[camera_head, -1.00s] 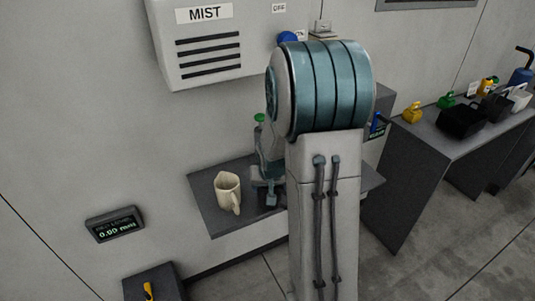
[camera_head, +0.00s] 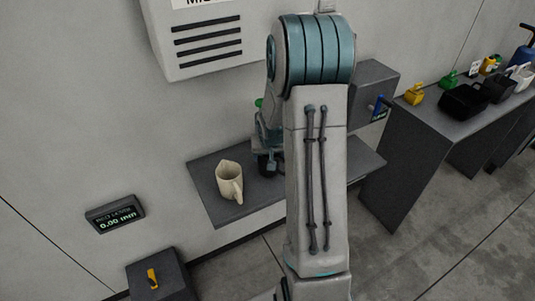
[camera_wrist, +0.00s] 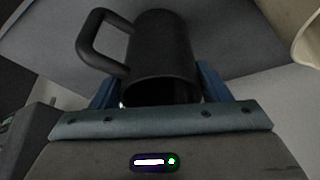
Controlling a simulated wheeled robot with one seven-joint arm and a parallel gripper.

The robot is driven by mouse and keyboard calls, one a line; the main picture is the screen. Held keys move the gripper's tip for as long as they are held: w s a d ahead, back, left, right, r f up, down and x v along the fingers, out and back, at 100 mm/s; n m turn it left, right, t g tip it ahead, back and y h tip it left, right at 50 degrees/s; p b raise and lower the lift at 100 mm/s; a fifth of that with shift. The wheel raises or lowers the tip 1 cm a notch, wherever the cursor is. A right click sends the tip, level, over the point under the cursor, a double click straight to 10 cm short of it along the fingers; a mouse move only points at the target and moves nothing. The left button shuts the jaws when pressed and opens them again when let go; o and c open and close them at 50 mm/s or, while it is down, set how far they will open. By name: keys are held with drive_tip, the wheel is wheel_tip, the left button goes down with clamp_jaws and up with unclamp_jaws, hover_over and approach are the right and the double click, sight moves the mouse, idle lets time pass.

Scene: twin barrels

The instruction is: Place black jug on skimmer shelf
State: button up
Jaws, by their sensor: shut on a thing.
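A black jug (camera_wrist: 165,45) with a side handle fills the upper middle of the wrist view. My gripper (camera_wrist: 158,90) is shut on it, with a blue finger on each side. In the head view my gripper (camera_head: 266,150) is partly hidden behind my arm, and only a dark bit of the jug (camera_head: 268,166) shows under it. They are over the back of a dark grey wall shelf (camera_head: 222,208), right of a cream jug (camera_head: 229,181) standing there. I cannot tell whether the black jug touches the shelf, or whether this is the skimmer shelf.
A pale vented box (camera_head: 200,60) hangs on the wall above. A grey bench (camera_head: 440,125) at the right holds a yellow jug (camera_head: 414,95), a green jug and black containers. A dark block (camera_head: 160,275) with a yellow item and a 0.00 mm display (camera_head: 115,214) are at lower left.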

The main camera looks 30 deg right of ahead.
drive_tip(key=shift+w+d+f, duration=0.15)
drive_tip(key=shift+d+f, duration=0.05)
drive_tip(key=o, duration=0.8)
drive_tip(key=shift+f, duration=0.1)
drive_tip(key=shift+c, duration=0.2)
drive_tip(key=o, duration=0.4)
drive_tip(key=shift+a, duration=0.1)
drive_tip(key=shift+c, duration=0.2)
